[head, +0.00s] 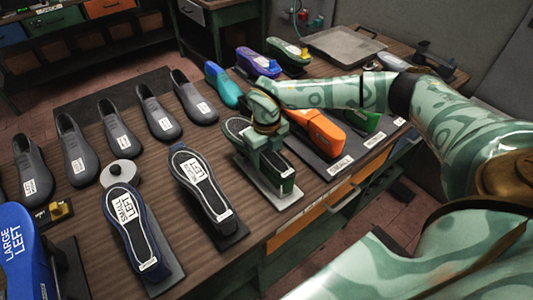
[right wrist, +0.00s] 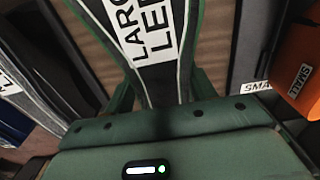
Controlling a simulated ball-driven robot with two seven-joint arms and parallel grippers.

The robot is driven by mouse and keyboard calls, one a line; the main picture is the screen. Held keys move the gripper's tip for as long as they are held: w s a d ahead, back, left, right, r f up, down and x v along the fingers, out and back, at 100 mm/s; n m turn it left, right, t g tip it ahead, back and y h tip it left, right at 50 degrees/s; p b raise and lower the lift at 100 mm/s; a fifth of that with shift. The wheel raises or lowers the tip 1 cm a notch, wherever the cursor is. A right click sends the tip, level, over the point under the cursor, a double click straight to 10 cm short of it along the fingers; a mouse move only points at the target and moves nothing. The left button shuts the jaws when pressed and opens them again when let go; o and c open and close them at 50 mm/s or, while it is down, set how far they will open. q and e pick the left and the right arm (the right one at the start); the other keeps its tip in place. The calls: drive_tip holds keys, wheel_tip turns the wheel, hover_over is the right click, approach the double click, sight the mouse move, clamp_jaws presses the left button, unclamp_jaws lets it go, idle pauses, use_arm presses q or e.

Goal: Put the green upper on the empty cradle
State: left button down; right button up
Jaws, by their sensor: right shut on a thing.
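The green upper (head: 284,183) has a dark sole face with a white outline. Its label reads LARGE LEFT in the right wrist view (right wrist: 150,35). My right gripper (head: 266,150) is shut on it, with a finger on each side, and covers its middle. It lies over a pale grey plate (head: 284,200), which is probably a cradle base; the upper hides most of it, and I cannot tell whether they touch. My left gripper is not in view.
A dark blue SMALL LEFT upper (head: 130,222) and another LEFT-labelled upper (head: 198,180) rest on cradles to the left. An orange piece (head: 322,130) stands close on the right. Several grey shoes (head: 118,125) line the back. A large blue upper (head: 20,245) is front left.

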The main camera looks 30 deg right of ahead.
drive_tip(key=shift+f, duration=0.45)
drive_tip(key=o, duration=1.2)
drive_tip(key=shift+c, duration=0.2)
wheel_tip(320, 180, up, 16)
drive_tip(key=p, duration=0.1)
drive_tip(key=shift+r, duration=0.1)
